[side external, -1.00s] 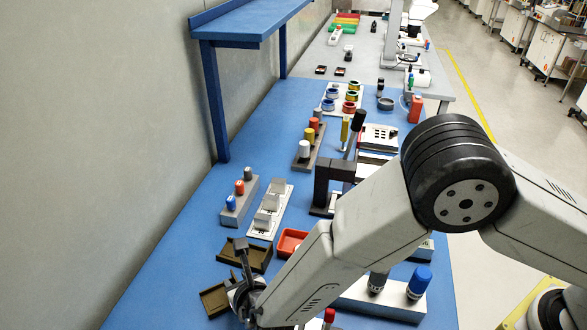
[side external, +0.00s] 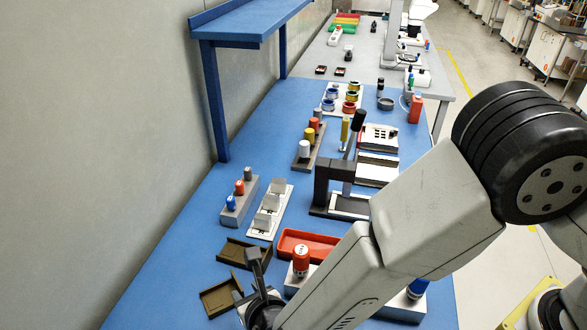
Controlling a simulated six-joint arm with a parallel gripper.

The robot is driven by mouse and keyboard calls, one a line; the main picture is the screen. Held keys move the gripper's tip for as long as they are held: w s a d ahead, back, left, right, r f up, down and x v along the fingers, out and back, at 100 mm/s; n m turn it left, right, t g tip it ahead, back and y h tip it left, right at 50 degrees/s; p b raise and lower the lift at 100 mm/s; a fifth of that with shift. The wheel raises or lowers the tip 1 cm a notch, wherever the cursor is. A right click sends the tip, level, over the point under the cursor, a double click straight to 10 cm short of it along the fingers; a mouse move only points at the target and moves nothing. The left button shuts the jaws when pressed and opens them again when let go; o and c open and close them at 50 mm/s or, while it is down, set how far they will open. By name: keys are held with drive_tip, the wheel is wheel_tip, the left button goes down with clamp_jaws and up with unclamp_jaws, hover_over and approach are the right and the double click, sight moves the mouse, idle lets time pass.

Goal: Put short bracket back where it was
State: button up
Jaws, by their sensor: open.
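Several light-grey bracket-like pieces (side external: 270,203) stand in a row on a white rack (side external: 258,233) in the middle of the bench. I cannot tell whether one of them is the short bracket. My gripper (side external: 247,272) is open, low over the near part of the bench, close to two shallow brown trays. One brown tray (side external: 232,250) lies just beyond it, the other tray (side external: 212,301) to its left. The trays look empty in what shows. No bracket is visible between the fingers, though the wrist and arm hide part of that area.
A grey block (side external: 233,213) with coloured knobs stands left of the rack. A black press (side external: 321,188) stands behind. Bare blue bench (side external: 170,270) lies to the left.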

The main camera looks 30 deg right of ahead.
drive_tip(key=shift+s+r, duration=0.2)
drive_tip(key=shift+s, duration=0.1)
idle(0.4)
drive_tip(key=w+d+r+m+g+h, duration=0.1)
drive_tip(key=w+d+r+m+h, duration=0.3)
drive_tip(key=d, duration=0.5)
drive_tip(key=s+d+r+m+g+y, duration=0.2)
drive_tip(key=s+d+m+g, duration=0.2)
drive_tip(key=d+m, duration=0.9)
drive_tip(key=s+d+r+m+g+y, duration=0.2)
drive_tip(key=s+d+m, duration=0.5)
drive_tip(key=d+m, duration=0.6)
drive_tip(key=m+g, duration=0.1)
drive_tip(key=m, duration=0.5)
drive_tip(key=shift+s+d+r+g, duration=0.2)
drive_tip(key=shift+s+d+g, duration=0.1)
drive_tip(key=shift+d+g, duration=0.1)
